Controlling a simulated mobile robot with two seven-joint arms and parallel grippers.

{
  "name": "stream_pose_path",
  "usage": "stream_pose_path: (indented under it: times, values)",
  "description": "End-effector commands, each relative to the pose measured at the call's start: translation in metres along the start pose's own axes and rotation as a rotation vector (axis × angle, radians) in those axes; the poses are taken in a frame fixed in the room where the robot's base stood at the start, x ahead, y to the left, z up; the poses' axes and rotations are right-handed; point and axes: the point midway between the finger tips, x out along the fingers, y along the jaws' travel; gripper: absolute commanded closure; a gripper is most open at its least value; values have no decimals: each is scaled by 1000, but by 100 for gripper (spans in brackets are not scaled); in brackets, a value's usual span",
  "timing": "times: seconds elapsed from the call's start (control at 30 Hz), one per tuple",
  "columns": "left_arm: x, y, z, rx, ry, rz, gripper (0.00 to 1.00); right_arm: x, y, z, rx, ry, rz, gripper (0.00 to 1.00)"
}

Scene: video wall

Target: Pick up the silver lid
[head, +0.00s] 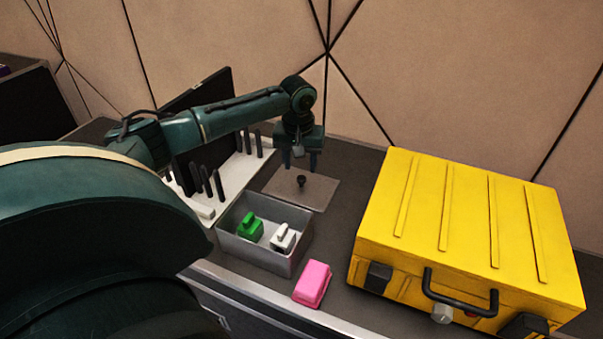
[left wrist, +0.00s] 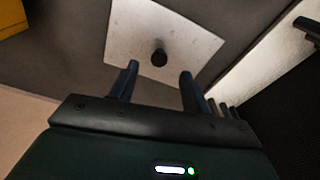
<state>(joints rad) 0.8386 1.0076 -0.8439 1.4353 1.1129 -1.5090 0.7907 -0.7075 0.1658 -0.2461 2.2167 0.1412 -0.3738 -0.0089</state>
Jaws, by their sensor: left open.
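The silver lid (head: 290,190) is a flat square plate with a small dark knob (head: 301,181) in its middle. It lies on the dark counter behind the grey box. In the left wrist view the lid (left wrist: 190,35) is ahead of my fingers, with its knob (left wrist: 159,57) between and just beyond the fingertips. My left gripper (head: 303,170) is open and empty, pointing down above the lid. Its two fingers also show in the left wrist view (left wrist: 159,74). I cannot tell the exact height of the fingertips over the lid. My right gripper is not in view.
An open grey box (head: 233,216) holds a green block (head: 250,228) and a white block (head: 283,239). A pink block (head: 312,284) lies beside it. A large yellow case (head: 463,225) stands right. A white rack with dark pegs (head: 237,168) stands left of the lid.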

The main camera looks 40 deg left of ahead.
Motion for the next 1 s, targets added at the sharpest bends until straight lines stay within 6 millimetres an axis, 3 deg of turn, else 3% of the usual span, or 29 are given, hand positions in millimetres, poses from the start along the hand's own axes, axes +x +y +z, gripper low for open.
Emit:
stream_pose_path:
  times: [0.33,0.67,1.0]
  values:
    - [46,0,-2,0,-1,-1,52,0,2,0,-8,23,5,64]
    - [52,0,-2,1,0,0,53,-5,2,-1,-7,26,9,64]
    - [52,0,-2,1,0,0,81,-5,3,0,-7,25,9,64]
